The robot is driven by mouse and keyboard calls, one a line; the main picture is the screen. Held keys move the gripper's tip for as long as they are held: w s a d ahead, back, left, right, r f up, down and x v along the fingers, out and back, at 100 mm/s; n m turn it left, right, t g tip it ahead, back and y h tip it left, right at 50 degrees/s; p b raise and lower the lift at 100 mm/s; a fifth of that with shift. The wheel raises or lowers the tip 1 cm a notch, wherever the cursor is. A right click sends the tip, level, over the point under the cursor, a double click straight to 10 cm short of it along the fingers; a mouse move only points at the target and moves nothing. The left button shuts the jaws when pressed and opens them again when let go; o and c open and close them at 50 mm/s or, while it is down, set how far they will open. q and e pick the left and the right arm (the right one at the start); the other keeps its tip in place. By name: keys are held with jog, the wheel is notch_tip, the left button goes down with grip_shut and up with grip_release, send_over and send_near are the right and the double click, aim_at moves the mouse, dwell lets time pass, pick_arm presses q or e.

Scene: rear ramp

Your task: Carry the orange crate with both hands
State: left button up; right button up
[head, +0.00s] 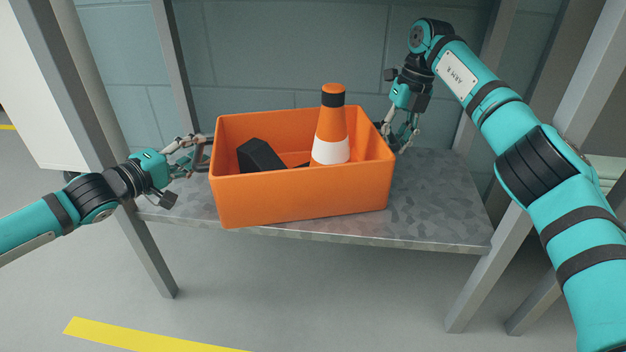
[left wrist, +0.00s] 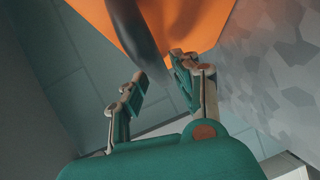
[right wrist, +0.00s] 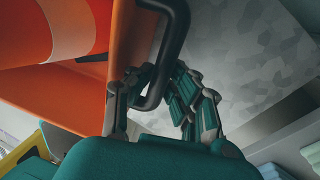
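The orange crate (head: 300,196) stands on a grey metal shelf (head: 430,215), its front at the shelf's front edge. It holds an orange and white cone (head: 331,125) with a black band and a dark block (head: 259,156). My left gripper (head: 190,155) is at the crate's left end. In the left wrist view its fingers (left wrist: 158,80) are apart, with the dark left handle (left wrist: 134,35) just ahead of the tips. My right gripper (head: 403,135) is at the right end. In the right wrist view its fingers (right wrist: 158,88) are spread around the black right handle (right wrist: 178,40), seemingly not closed.
Grey posts (head: 505,215) frame the shelf at both sides. A blue-grey block wall (head: 285,55) stands close behind. Bare shelf lies to the right of the crate. The floor in front is clear, with a yellow line (head: 140,336).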

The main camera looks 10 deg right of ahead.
pick_arm(q)
jog(key=shift+o, duration=0.4)
jog(key=shift+d+r, duration=0.1)
pick_arm(e)
jog(key=shift+o, duration=0.9)
jog(key=shift+a+r, duration=0.1)
pick_arm(q)
jog(key=shift+d, duration=0.1)
jog(key=shift+s, duration=0.1)
pick_arm(e)
jog(key=shift+a, duration=0.1)
jog(key=shift+a, duration=0.1)
jog(key=shift+r, duration=0.1)
jog(key=r, duration=0.3)
jog(key=d+r, duration=0.1)
jog(key=r, duration=0.2)
jog(key=shift+d, duration=0.15)
pick_arm(q)
jog(key=v, duration=0.8)
pick_arm(e)
jog(key=shift+d+r, duration=0.2)
jog(key=shift+r, duration=0.35)
